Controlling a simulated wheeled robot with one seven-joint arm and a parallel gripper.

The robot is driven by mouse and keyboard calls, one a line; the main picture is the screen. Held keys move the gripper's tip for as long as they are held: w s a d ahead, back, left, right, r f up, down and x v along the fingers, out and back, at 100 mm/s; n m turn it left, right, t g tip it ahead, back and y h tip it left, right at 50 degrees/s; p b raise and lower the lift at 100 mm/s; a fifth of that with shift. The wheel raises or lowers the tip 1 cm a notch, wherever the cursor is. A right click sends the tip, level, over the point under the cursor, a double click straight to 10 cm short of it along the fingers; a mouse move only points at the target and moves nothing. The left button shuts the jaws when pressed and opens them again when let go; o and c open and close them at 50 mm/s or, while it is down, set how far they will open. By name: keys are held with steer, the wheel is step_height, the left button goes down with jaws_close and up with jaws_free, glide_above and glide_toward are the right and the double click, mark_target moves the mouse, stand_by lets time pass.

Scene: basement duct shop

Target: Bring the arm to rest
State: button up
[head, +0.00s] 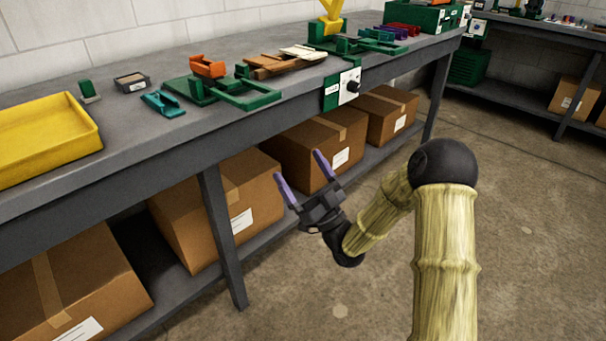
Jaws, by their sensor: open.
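My gripper (304,176) is open, with its two purple fingers spread apart and nothing between them. It hangs in front of the workbench (150,162), below the height of the bench top. In the picture it overlaps the cardboard boxes on the lower shelf; I cannot tell the exact gap. My arm (445,245) comes up from the bottom right, bends at a dark elbow joint and reaches down and left to the gripper.
A yellow tray (48,136), green fixtures (245,94), an orange part (207,66) and wooden pieces (285,63) lie on the bench top. Cardboard boxes (55,290) fill the lower shelf. A bench leg (222,235) stands left of my gripper. The floor (535,240) at right is clear.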

steer(key=shift+a+g, duration=0.1)
steer(key=shift+g, duration=0.2)
steer(key=w+d+f+m+g+h, duration=0.1)
steer(key=d+f+g+h, duration=0.2)
steer(key=f+h, duration=0.3)
steer(key=d+f+m+g+h, duration=0.2)
steer(key=d+f+g+h, duration=0.1)
steer(key=h, duration=0.5)
steer(key=s+d+f+m+g+h+p, duration=0.1)
steer(key=s+d+f+m+g+h, duration=0.3)
steer(key=s, duration=0.7)
steer(key=s+d+r+m+g+h, duration=0.1)
steer(key=s+d+m+g, duration=0.1)
steer(key=s+d+g, duration=0.65)
step_height(320, 180, up, 38)
steer(key=s+a+t+p, duration=0.2)
steer(key=t+p, duration=0.1)
steer(key=p, duration=3.5)
steer(key=shift+f, duration=0.2)
